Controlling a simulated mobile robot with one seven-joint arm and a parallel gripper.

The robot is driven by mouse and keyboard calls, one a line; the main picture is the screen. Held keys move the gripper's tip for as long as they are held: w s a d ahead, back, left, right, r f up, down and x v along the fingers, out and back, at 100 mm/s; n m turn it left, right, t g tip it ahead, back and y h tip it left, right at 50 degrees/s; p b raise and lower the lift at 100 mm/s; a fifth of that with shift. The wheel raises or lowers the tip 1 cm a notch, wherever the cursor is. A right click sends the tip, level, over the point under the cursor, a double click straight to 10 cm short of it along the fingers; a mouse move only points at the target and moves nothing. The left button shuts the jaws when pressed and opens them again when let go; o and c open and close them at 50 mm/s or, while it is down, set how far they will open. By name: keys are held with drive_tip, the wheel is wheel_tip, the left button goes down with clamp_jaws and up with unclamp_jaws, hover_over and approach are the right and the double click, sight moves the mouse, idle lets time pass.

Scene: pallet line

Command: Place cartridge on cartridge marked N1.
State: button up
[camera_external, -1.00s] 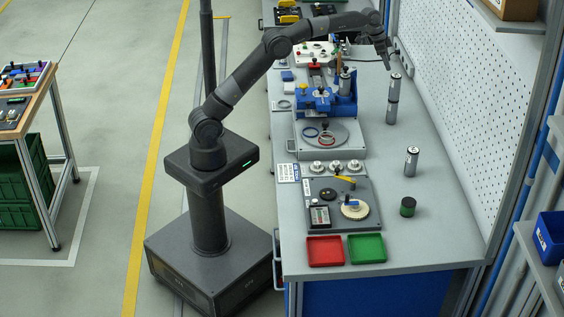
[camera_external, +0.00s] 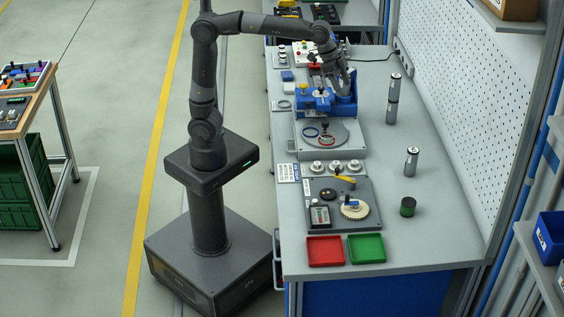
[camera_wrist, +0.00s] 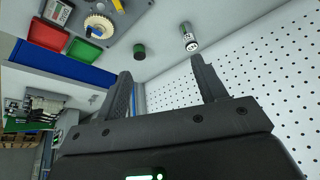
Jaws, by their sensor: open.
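Two silver cartridges stand upright on the bench's right side in the external view, the upper cartridge (camera_external: 395,86) directly on the lower cartridge (camera_external: 391,112). A third silver cartridge (camera_external: 411,162) stands alone nearer the front; it also shows in the wrist view (camera_wrist: 189,39). I cannot read an N1 mark on any of them. My gripper (camera_external: 345,84) is to the left of the stack, over the blue fixture (camera_external: 325,104), and hides part of it. In the wrist view my gripper (camera_wrist: 160,65) has its fingers wide apart with nothing between them.
A dark green-topped cylinder (camera_external: 407,206) stands in front of the lone cartridge. A red tray (camera_external: 325,251) and a green tray (camera_external: 366,248) lie at the front edge. A perforated panel (camera_external: 470,95) borders the bench on the right. The bench around the cartridges is clear.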

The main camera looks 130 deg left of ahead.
drive_tip(key=s+d+f+m, duration=0.1)
drive_tip(key=s+d+f, duration=0.3)
drive_tip(key=s+d, duration=0.3)
drive_tip(key=s+d+f+m+h, duration=0.1)
drive_tip(key=s+d+f, duration=0.3)
drive_tip(key=s+d, duration=0.3)
drive_tip(key=s+d+f+m+t, duration=0.1)
drive_tip(key=s+d+f, duration=0.4)
drive_tip(key=d, duration=0.6)
drive_tip(key=shift+s+d+m+h, duration=0.2)
drive_tip(key=shift+s+m+h, duration=0.15)
drive_tip(key=shift+s, duration=0.85)
